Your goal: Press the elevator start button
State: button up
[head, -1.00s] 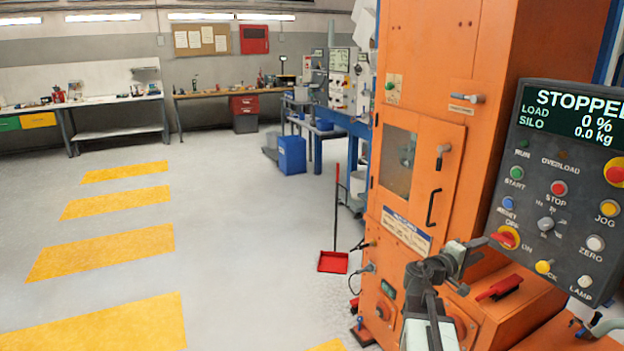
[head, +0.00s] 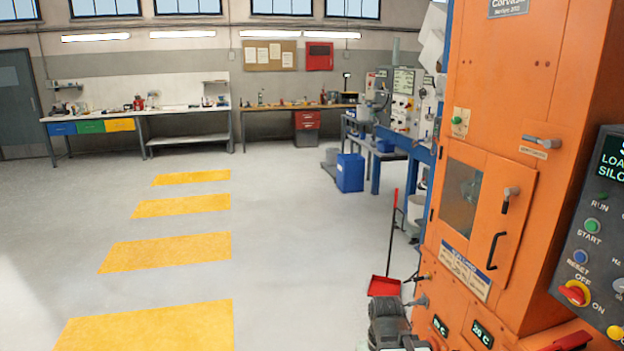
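The control panel (head: 590,262) is at the right edge, cut off by the picture. Its green START button (head: 592,225) shows at the panel's left side, above the blue RESET button (head: 580,256). The display shows only the beginnings of its lines, so its status cannot be read.
Open floor with yellow stripes (head: 165,255) lies to the left. Benches line the back wall.

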aim_at(591, 225)
jog(key=z, duration=1.6)
